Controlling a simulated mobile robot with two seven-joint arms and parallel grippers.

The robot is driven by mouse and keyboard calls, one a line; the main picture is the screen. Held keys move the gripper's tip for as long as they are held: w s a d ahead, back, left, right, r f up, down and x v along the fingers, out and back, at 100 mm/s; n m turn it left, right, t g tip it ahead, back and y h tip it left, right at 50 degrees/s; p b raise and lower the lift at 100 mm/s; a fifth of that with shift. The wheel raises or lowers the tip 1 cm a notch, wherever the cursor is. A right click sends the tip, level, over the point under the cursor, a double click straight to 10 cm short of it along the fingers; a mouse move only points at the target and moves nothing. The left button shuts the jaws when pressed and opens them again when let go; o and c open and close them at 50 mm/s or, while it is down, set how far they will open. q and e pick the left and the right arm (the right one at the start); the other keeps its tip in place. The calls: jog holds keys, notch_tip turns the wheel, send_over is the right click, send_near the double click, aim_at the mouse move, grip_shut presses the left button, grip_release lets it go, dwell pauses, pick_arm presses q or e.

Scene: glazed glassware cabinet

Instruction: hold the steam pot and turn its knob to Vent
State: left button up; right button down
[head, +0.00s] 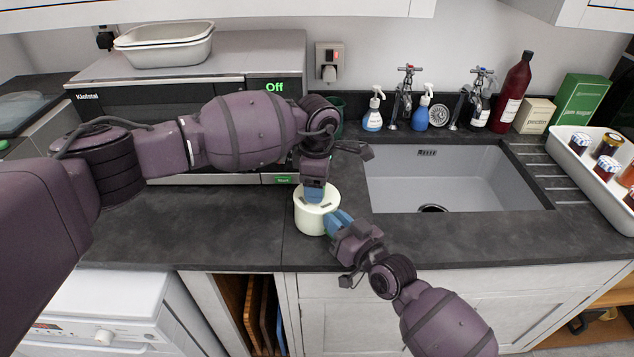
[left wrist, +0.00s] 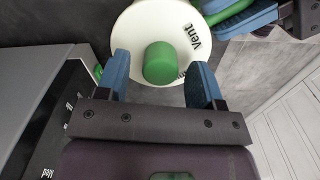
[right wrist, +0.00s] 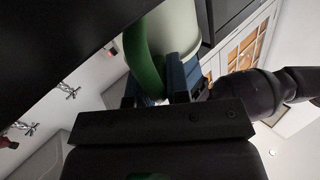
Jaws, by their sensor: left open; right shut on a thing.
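The steam pot (head: 312,216) is a cream cylinder standing on the dark worktop, left of the sink. In the left wrist view its round lid (left wrist: 138,35) carries a green knob (left wrist: 160,63) and the word Vent at the upper right. My left gripper (head: 314,192) is above the pot, its blue fingers open on either side of the knob with gaps. My right gripper (head: 333,222) is at the pot's right side. In the right wrist view its fingers are shut on the pot's green handle (right wrist: 143,55). The knob's pointer is not clear.
A sink (head: 440,178) lies right of the pot. A steel oven (head: 180,95) showing Off stands behind my left arm, with cream dishes (head: 165,45) on top. Spray bottles (head: 373,112) stand behind the sink. A white tray (head: 600,165) of jars is at the far right. The worktop at the front left is clear.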

jog(key=shift+f, duration=0.25)
pick_arm(q)
jog(key=c, duration=0.9)
jog(key=shift+c, duration=0.2)
jog(key=shift+n, duration=0.3)
jog(key=n, duration=1.3)
jog(key=shift+t+y, duration=0.3)
jog(key=shift+y, duration=0.1)
jog(key=shift+w+a+n, duration=0.1)
jog(key=shift+w+n, duration=0.05)
jog(key=shift+n, duration=1.95)
pick_arm(e)
jog(key=shift+s, duration=0.1)
